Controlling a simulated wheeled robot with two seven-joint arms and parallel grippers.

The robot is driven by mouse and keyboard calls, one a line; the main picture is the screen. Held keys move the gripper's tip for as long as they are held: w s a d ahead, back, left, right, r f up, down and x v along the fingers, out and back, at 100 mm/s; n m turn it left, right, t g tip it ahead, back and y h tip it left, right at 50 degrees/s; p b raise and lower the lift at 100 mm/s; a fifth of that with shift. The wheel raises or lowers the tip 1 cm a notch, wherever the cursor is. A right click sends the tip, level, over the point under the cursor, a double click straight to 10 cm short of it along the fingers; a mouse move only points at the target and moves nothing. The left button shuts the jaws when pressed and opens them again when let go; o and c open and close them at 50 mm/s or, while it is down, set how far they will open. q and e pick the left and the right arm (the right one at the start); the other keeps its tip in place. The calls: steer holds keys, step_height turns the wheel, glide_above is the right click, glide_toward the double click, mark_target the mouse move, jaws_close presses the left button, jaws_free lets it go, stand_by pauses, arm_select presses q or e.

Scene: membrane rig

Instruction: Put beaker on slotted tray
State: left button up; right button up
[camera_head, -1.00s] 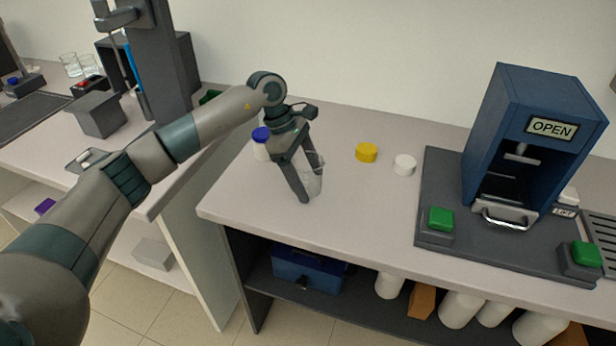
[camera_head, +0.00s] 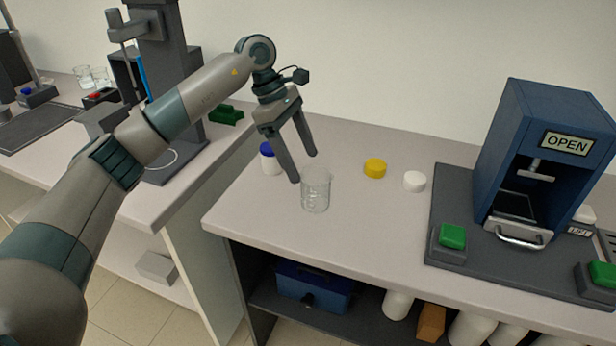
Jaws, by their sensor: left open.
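A clear glass beaker (camera_head: 315,192) stands upright on the light grey bench, near its left end. My left gripper (camera_head: 305,169) is open and empty, its two fingers pointing down just above and behind the beaker's rim. In the picture the fingertips are close to the beaker, and I cannot tell the exact gap. A slotted tray (camera_head: 611,243) shows only as a sliver at the right edge, beside the blue machine; the rest of it is out of the picture. My right gripper is not in view.
A blue-lidded bottle (camera_head: 269,158) stands behind the gripper. A yellow cap (camera_head: 375,168) and a white cap (camera_head: 415,181) lie right of the beaker. The blue machine marked OPEN (camera_head: 545,160) stands on a dark base with green buttons (camera_head: 452,236). The bench's front middle is clear.

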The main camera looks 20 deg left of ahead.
arm_select(q)
steer(key=shift+v, duration=1.1)
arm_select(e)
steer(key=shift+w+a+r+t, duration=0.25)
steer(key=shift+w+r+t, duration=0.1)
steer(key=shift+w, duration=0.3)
arm_select(q)
steer(key=shift+o, duration=0.4)
steer(key=shift+d+f, duration=0.1)
steer(key=shift+d, duration=0.05)
